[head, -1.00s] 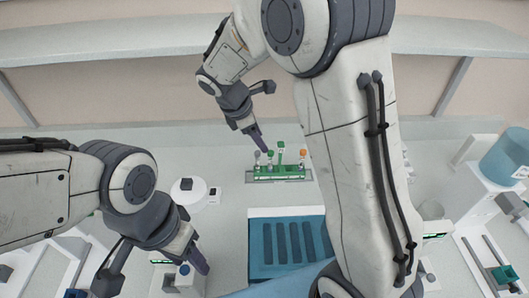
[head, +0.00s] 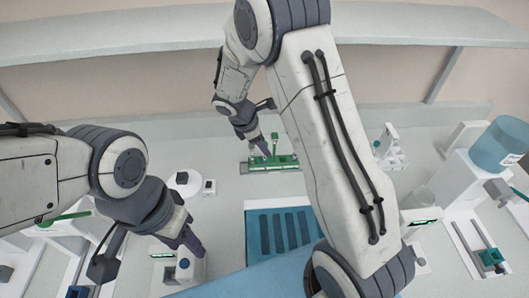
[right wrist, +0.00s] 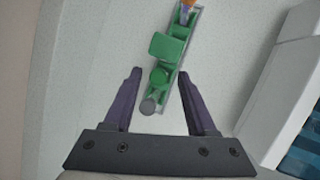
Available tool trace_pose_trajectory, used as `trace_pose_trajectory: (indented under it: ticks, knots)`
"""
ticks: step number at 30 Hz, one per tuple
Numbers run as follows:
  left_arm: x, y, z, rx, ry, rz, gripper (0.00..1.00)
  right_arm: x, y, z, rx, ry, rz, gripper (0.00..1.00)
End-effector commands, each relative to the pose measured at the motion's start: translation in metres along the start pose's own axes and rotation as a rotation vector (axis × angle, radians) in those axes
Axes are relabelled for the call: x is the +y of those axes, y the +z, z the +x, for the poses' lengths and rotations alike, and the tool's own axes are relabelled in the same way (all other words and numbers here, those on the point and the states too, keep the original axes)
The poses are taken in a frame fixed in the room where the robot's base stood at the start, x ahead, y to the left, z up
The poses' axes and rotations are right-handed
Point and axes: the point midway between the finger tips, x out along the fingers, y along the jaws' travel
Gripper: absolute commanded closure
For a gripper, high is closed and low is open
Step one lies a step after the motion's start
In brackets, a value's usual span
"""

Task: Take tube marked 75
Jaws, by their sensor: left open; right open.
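A narrow green rack (head: 258,168) stands on the bench beyond the blue tray, partly hidden by my right arm. In the right wrist view it holds a tube with a grey cap (right wrist: 148,106), one with a round green cap (right wrist: 160,77), a square green piece (right wrist: 166,47) and an orange top (right wrist: 188,6) at the far end. No marking 75 is legible. My right gripper (right wrist: 159,74) is open above the rack, its fingers appearing either side of the green cap; contact cannot be told. My left gripper (head: 197,251) is open and empty above a small white device at the lower left.
A blue slotted tray (head: 252,242) lies in front of the rack. A round white device (head: 184,190) stands left of it. On the right are a blue cylindrical container (head: 499,145) and white equipment. A shelf (head: 120,47) runs along the back.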

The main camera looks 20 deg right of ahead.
Motion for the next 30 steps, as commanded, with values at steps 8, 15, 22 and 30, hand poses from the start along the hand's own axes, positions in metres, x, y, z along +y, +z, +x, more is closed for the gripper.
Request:
trace_pose_trajectory:
  ticks: [8,15,22,30]
  knots:
    - [0.0000,0.0001,-0.0003,0.000,0.000,0.000,0.50,-0.0003,0.0001,0.0050,0.000,0.000,0.000,0.43]
    - [0.0000,0.0001,-0.0003,0.000,0.000,0.000,0.50,-0.0003,0.0001,0.0047,0.000,0.000,0.000,1.00]
    - [0.0000,0.0001,-0.0003,0.000,0.000,0.000,0.50,-0.0002,0.0001,0.0045,0.000,0.000,0.000,1.00]
    - [0.0006,-0.0004,-0.0085,0.000,0.000,0.000,0.50,0.0014,0.0034,-0.0039,0.000,0.001,0.000,1.00]
